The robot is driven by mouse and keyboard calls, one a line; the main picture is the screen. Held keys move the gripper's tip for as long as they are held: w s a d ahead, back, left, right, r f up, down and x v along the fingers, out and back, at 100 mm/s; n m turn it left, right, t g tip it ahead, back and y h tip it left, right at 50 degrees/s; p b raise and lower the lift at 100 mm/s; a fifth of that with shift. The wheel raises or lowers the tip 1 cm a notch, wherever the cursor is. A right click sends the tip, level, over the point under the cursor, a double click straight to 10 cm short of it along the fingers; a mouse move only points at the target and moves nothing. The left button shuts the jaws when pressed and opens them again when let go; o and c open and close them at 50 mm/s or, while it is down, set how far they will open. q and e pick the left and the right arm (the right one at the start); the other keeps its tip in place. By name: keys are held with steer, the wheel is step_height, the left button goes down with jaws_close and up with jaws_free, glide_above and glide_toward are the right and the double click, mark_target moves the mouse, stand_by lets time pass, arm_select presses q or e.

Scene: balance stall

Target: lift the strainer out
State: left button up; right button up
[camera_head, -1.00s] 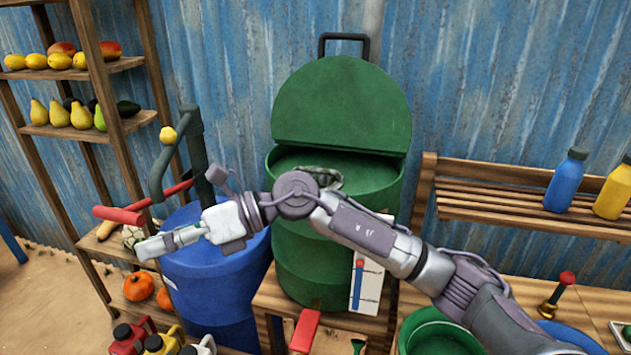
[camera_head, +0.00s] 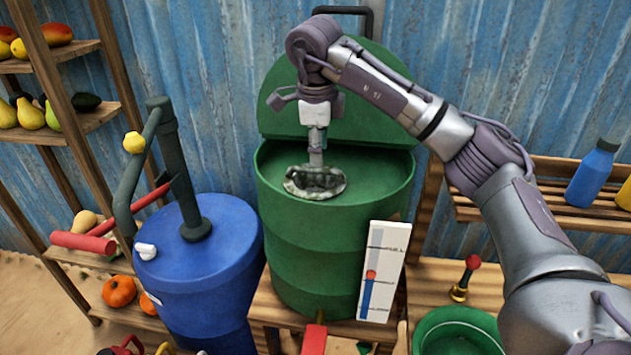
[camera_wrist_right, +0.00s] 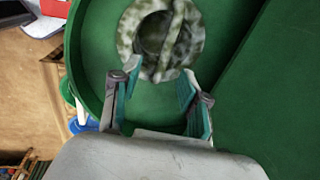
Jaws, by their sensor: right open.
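The strainer (camera_head: 315,188) is a mottled grey-green disc with a raised bar across it. It sits inside the open green drum (camera_head: 318,250), near the top. In the right wrist view the strainer (camera_wrist_right: 128,35) shows as a ring with a dark middle and the bar crossing it. My right gripper (camera_head: 316,158) points down over the strainer. In the wrist view its two fingers (camera_wrist_right: 160,82) are apart and empty, close to the near end of the bar. I cannot tell whether they touch it. My left gripper is out of view.
The raised green lid (camera_head: 275,110) stands right behind my right gripper. A blue drum (camera_head: 200,275) with a hand pump (camera_head: 178,170) is on the left. A level gauge card (camera_head: 384,272) is on the green drum's front. A green basin (camera_head: 455,335) is lower right.

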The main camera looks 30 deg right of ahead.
mark_target(315, 171)
steer(key=p+x, duration=0.1)
steer(key=x, duration=0.2)
steer(key=w+p+x, duration=0.1)
steer(key=x, duration=0.2)
steer(key=shift+a+p, duration=0.2)
steer(key=shift+p, duration=0.2)
steer(key=shift+w+d+f, duration=0.15)
steer(key=shift+w+f, duration=0.05)
steer(key=shift+f, duration=0.5)
steer(key=c, duration=0.6)
jaws_close()
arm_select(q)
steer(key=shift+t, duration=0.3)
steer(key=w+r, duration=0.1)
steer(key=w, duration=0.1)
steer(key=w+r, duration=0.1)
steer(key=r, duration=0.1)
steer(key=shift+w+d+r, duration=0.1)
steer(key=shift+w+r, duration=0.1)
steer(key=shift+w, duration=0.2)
